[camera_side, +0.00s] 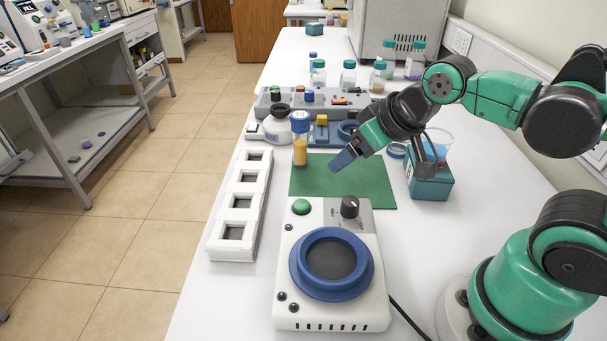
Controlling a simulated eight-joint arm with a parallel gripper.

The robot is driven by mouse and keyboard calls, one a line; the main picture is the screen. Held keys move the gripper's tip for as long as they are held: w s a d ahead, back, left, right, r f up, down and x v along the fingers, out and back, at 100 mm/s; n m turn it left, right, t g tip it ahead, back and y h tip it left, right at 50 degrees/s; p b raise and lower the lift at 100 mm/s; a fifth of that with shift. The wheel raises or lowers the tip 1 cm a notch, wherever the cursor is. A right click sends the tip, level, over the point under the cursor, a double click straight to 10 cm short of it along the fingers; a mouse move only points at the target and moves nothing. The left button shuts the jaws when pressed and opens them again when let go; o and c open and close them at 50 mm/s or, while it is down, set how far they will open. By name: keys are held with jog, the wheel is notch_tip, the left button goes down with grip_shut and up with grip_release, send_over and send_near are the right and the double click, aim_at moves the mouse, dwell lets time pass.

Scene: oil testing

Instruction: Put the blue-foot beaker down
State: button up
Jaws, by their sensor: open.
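A clear beaker (440,144) with blue in its lower part shows at the right, at the top of a teal box (431,187). Part of it is hidden behind a dark part of my arm, so I cannot tell exactly how it rests. My gripper (341,161) has blue fingertips and points down and left over the green mat (345,188). It is open and apart from the beaker, with nothing visible between the fingers. A blue-capped tube (300,138) with amber contents stands upright left of my gripper, at the mat's back left edge.
A white device with a blue ring (331,264) stands in front of the mat. A white rack with square openings (238,207) lies to the left. Behind are a grey console (336,101) and several teal-capped bottles (348,78). Most of the mat is clear.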

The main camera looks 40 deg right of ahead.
notch_tip(320, 180, up, 5)
jog(key=n+t+y, duration=0.3)
jog(key=n+y, duration=0.5)
jog(key=y, duration=0.2)
send_over(390, 152)
jog(key=s+d, duration=0.3)
jog(key=d, duration=0.2)
jog(key=shift+n, duration=0.5)
notch_tip(390, 152, down, 13)
jog(key=shift+s+f, duration=0.1)
jog(key=shift+f, duration=0.1)
jog(key=shift+a+f, duration=0.15)
jog(key=shift+f, duration=0.2)
jog(key=shift+w+a+f, duration=0.2)
jog(key=shift+w+a, duration=0.05)
jog(key=shift+w, duration=0.05)
jog(key=shift+x, duration=2.35)
jog(key=shift+r, duration=0.1)
jog(key=shift+c, duration=0.3)
grip_shut()
